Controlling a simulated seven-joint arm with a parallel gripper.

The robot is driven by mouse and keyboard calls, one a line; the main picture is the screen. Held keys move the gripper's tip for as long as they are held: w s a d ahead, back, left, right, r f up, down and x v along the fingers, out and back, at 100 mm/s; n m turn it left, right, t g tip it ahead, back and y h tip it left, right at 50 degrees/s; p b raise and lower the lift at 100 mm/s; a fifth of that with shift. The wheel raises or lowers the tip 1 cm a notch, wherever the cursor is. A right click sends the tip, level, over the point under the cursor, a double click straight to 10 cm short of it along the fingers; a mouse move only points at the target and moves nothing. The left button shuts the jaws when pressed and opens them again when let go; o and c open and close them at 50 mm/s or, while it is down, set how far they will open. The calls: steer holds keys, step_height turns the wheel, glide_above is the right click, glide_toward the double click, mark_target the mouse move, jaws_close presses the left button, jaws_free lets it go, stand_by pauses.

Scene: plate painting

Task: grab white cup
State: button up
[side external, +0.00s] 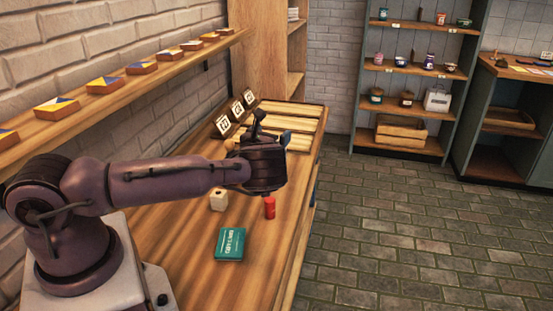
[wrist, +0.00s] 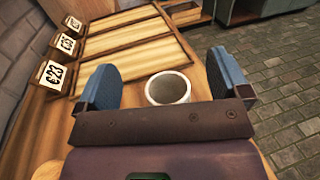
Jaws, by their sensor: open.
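The white cup (wrist: 168,88) stands upright in the wrist view, its round rim and grey inside seen from above. My gripper (wrist: 160,78) is open, with one blue finger left of the cup and one right of it. I cannot tell from this view whether the fingers are low enough to be level with the cup. In the side view my gripper (side external: 262,140) is over the wooden counter, and I cannot make out the cup there.
On the counter (side external: 190,265) are a teal box (side external: 230,244), a red cylinder (side external: 269,207) and a cream block (side external: 217,200). Wooden trays (side external: 292,113) and small numbered cards (side external: 237,109) stand at the far end. A wall shelf (side external: 130,88) with painted tiles runs along the left.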

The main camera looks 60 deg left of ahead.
step_height(320, 180, down, 3)
steer(key=shift+f, duration=0.2)
steer(key=f, duration=0.4)
steer(key=shift+w, duration=0.25)
steer(key=shift+x, duration=1.3)
steer(key=shift+r, duration=0.1)
steer(key=c, duration=1.1)
steer(key=shift+r, duration=0.15)
